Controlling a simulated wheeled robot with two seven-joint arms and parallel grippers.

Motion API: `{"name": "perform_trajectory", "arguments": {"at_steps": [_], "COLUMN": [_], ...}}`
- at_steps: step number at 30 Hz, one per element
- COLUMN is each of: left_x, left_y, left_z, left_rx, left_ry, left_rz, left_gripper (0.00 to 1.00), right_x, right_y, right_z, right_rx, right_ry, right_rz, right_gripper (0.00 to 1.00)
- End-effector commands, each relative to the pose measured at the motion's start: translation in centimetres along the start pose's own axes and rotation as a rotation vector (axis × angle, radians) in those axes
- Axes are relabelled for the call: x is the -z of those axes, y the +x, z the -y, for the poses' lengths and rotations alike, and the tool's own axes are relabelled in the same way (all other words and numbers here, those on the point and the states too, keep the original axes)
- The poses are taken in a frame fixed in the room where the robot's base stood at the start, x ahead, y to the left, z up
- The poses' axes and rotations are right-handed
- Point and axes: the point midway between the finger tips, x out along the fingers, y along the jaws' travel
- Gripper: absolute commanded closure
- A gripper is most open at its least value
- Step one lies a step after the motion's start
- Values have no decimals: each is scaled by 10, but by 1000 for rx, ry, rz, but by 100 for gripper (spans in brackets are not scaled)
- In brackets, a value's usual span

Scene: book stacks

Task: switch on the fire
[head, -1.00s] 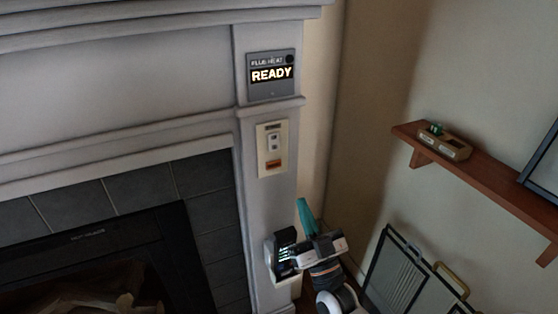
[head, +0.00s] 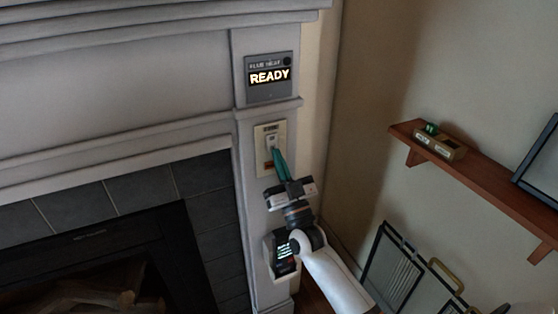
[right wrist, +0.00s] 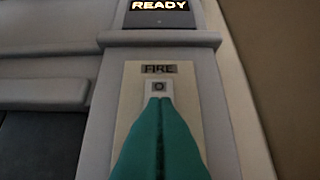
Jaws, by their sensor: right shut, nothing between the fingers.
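The fire switch (head: 271,143) is a white rocker on a cream plate (head: 261,134) on the fireplace's right pillar. In the right wrist view the plate bears a "FIRE" label (right wrist: 159,69), and the rocker's upper end, marked "0", shows (right wrist: 159,88). My right gripper (head: 277,152) has teal fingers, shut and empty. Its tips (right wrist: 160,101) overlap the lower part of the rocker and hide it; I cannot tell whether they touch it. A grey panel (head: 270,92) above reads "READY" in lit letters. My left gripper is not in view.
The fireplace opening with logs (head: 75,298) is at lower left. A wooden shelf (head: 480,185) with a small box (head: 440,146) on it is on the right wall. A dark lit-screen device (head: 284,254) sits low on the pillar. Framed panels (head: 394,268) stand below the shelf.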

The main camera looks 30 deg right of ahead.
Motion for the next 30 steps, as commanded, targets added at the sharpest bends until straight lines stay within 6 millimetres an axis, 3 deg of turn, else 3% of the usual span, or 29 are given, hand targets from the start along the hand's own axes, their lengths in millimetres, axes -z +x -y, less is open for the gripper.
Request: {"name": "perform_trajectory", "arguments": {"at_steps": [9,15,17,23,30], "left_x": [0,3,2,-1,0], "left_y": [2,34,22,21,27], "left_z": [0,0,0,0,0], "left_rx": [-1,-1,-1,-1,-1], "left_ry": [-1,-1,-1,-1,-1], "left_rz": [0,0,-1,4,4], "left_gripper": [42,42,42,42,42], "right_x": [1,14,6,6,12], "right_y": [0,0,4,4,-31], "right_z": [0,0,0,0,0], "right_rx": [0,1,0,0,1], "right_ry": [0,0,0,0,0], "right_rz": [4,70,63,61,56], "right_gripper": [100,100,100,100,100]}}
